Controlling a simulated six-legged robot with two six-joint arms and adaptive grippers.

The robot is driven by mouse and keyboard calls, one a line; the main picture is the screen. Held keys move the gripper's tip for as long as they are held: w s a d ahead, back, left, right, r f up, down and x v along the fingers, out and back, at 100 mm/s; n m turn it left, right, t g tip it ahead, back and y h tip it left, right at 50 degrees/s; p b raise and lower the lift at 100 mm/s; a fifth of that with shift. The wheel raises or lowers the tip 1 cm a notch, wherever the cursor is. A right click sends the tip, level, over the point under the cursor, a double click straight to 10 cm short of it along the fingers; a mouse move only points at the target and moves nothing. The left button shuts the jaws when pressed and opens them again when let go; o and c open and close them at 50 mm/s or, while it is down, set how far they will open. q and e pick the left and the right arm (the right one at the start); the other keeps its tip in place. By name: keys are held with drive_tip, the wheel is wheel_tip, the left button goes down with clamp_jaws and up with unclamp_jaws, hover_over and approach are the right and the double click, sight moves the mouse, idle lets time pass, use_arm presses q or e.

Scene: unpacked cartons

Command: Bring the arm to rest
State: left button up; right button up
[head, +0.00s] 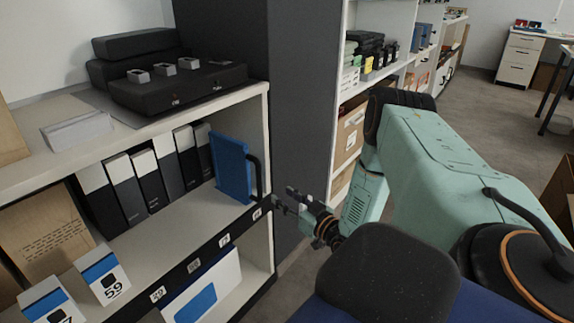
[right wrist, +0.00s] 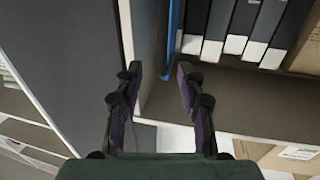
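My right arm (head: 420,150) is mint green and reaches in from the right of the head view, bent at the elbow. Its gripper (head: 282,198) is just in front of the right end of a white shelf, by the dark upright panel. In the right wrist view the two fingers (right wrist: 160,72) stand apart with nothing between them, so the gripper is open and empty. A blue bookend-like object (head: 231,168) with a black handle stands on the shelf beyond the fingertips. Its blue edge also shows in the right wrist view (right wrist: 174,40). My left gripper is not in view.
Several black-and-white binders (head: 127,190) stand on the shelf left of the blue object. White boxes marked with numbers (head: 105,278) stand at the lower left. A dark panel (head: 303,110) rises right of the shelf. Open floor (head: 470,105) lies at the upper right.

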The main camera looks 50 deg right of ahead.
drive_tip(key=shift+s, duration=0.1)
idle(0.5)
drive_tip(key=s+a+f+m+g+y+p, duration=0.1)
drive_tip(key=s+a+f+g, duration=0.4)
drive_tip(key=a+f, duration=0.15)
drive_tip(key=s+a+f+m+g+y+p, duration=0.1)
drive_tip(key=s+a+f+m+g, duration=0.1)
drive_tip(key=s+a+f+g, duration=0.45)
drive_tip(key=s+a+r+n+g+p, duration=0.2)
drive_tip(key=s+a+r+g, duration=0.1)
drive_tip(key=s+a, duration=0.4)
drive_tip(key=s+a+r+n+g+p, duration=0.2)
drive_tip(key=s+a+r+g+p, duration=0.1)
drive_tip(key=s+a, duration=0.5)
drive_tip(key=s+r, duration=0.1)
drive_tip(key=s, duration=0.2)
drive_tip(key=shift+a+r+p, duration=0.2)
drive_tip(key=shift+r+p, duration=0.15)
drive_tip(key=shift+r, duration=0.05)
drive_tip(key=shift+s+d, duration=0.1)
drive_tip(key=shift+s, duration=0.05)
